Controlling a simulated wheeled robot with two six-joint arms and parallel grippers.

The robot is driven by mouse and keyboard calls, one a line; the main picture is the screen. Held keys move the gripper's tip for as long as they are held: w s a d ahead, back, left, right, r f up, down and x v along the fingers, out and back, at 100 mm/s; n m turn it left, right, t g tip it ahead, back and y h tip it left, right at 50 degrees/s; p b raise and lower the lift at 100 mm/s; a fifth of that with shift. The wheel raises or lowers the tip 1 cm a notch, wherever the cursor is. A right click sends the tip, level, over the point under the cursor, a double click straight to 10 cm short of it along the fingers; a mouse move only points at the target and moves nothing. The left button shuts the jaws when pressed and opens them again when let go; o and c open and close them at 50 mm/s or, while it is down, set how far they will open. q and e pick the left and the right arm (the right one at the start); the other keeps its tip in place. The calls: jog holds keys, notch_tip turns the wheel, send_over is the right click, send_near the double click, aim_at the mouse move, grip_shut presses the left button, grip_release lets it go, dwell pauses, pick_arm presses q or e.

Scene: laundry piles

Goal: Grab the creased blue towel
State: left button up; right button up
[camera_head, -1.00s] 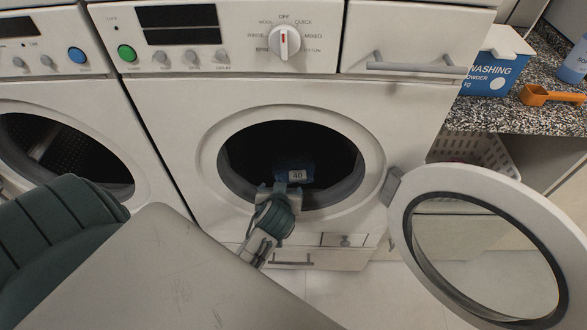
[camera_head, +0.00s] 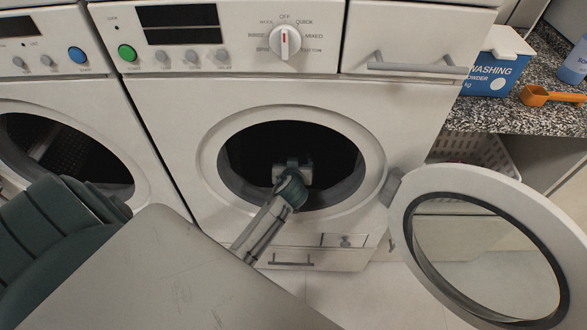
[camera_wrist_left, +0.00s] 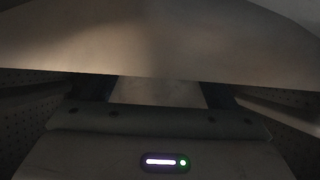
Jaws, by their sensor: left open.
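My left gripper (camera_head: 292,168) is open inside the drum opening of the middle washing machine (camera_head: 400,125), reaching in from the lower left. I cannot make out the blue towel in the head view; the drum (camera_head: 325,150) is very dark and my gripper and wrist cover part of it. In the left wrist view a smooth, dim brownish surface (camera_wrist_left: 150,40) fills the top, just beyond the gripper; I cannot tell what it is. Dark perforated walls (camera_wrist_left: 22,100) show at both sides. My right gripper is not in view.
The round door (camera_head: 455,180) stands open to the right. A second washer (camera_head: 45,90) is at the left. On the speckled counter (camera_head: 470,115) are a blue washing powder box (camera_head: 490,75), an orange scoop (camera_head: 550,96) and a blue bottle (camera_head: 575,65). A pale basket (camera_head: 475,148) sits below.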

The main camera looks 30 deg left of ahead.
pick_arm(q)
jog(key=shift+w+a+f, duration=0.25)
jog(key=shift+w, duration=0.1)
jog(key=c, duration=1.1)
jog(key=shift+r, duration=0.1)
jog(key=shift+c, duration=0.2)
